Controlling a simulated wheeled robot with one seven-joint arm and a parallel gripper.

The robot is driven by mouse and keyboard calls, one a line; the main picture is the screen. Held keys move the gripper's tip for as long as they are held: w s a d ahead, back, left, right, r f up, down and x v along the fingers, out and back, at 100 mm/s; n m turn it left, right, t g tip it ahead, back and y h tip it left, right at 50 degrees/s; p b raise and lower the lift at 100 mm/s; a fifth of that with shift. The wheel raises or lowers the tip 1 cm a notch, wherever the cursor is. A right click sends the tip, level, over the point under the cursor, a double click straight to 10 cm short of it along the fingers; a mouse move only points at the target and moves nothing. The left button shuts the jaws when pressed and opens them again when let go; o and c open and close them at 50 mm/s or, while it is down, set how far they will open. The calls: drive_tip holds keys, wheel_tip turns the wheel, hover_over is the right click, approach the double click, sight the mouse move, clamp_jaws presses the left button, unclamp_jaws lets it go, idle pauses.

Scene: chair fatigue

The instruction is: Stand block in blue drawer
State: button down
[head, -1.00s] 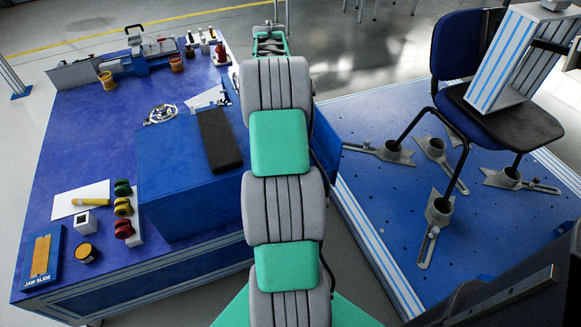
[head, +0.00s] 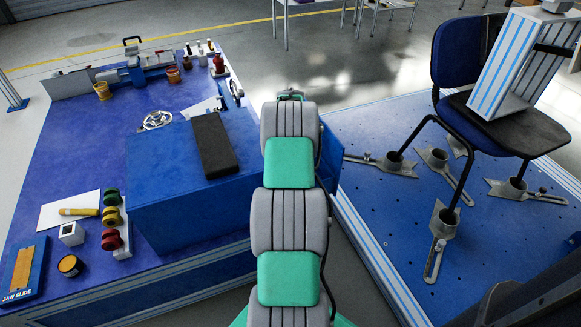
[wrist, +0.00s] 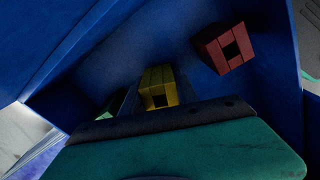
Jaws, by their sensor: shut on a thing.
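The blue drawer (head: 332,158) juts from the right side of the blue cabinet, partly hidden behind my arm in the head view. In the wrist view its blue interior (wrist: 245,88) fills most of the picture. My gripper (wrist: 150,98) is down at the drawer, shut on a yellow block (wrist: 158,80) with a dark square hole in its end. A red block (wrist: 226,47), also with a square hole, is in the drawer at the upper right of the yellow one, apart from it. My gripper is hidden in the head view. Whether the yellow block touches the floor is unclear.
The blue cabinet (head: 165,185) carries a black pad (head: 213,145). The bench (head: 75,150) holds spools, a white square tube and a jaw slide board. At right, a chair (head: 462,60) stands on a blue platform (head: 390,225) with metal clamps. Drawer walls close in around my gripper.

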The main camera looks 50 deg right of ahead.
drive_tip(key=shift+f, duration=0.4)
drive_tip(key=c, duration=0.9)
unclamp_jaws()
wheel_tip(320, 180, up, 12)
drive_tip(key=shift+r+p, duration=0.15)
drive_tip(key=shift+p, duration=1.1)
